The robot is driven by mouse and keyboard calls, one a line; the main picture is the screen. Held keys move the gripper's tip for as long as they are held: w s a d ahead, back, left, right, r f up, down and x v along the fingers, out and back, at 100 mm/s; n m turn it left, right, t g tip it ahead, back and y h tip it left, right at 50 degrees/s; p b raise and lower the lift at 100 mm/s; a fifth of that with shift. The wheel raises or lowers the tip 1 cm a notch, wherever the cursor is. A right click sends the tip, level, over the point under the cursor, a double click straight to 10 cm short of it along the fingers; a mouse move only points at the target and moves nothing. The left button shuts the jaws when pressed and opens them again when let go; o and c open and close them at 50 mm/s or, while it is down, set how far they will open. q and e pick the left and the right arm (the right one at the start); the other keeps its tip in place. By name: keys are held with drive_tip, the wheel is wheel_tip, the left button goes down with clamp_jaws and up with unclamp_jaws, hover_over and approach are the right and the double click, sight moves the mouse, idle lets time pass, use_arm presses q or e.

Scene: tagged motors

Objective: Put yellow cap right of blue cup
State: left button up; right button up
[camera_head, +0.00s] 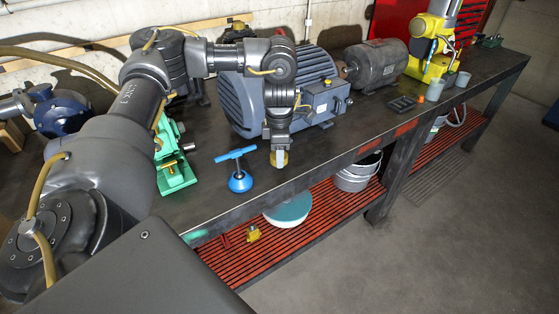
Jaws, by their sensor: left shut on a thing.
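My left gripper (279,154) is shut on the yellow cap (280,161), holding it near the front edge of the dark bench, right of a blue T-handled tool. Whether the cap touches the bench is hard to tell. Two small grey-blue cups stand upright at the right part of the bench: one nearer (434,90) and one farther right (462,79). I cannot tell for sure which is the blue cup. The gripper is well to the left of both. My right gripper is not in view.
The blue T-handled tool (240,180) and green vise (175,170) stand left of the gripper. A large blue-grey motor (270,85) and grey motor (376,66) stand behind. A dark tray (402,103), small orange piece (421,99) and yellow machine (430,45) are near the cups.

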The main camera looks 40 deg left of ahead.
sight(279, 170)
use_arm(q)
drive_tip(key=shift+w+a+f, duration=0.1)
drive_tip(key=shift+f, duration=0.85)
drive_tip(key=shift+w+a+f, duration=0.1)
drive_tip(key=shift+f, duration=0.8)
drive_tip(key=shift+d, duration=0.1)
drive_tip(key=shift+b, duration=0.3)
drive_tip(key=o, duration=0.9)
drive_tip(key=shift+f, duration=0.1)
drive_tip(key=shift+o, duration=0.2)
wheel_tip(279, 170, up, 12)
drive_tip(key=shift+r+p, duration=0.2)
drive_tip(key=shift+p, duration=0.6)
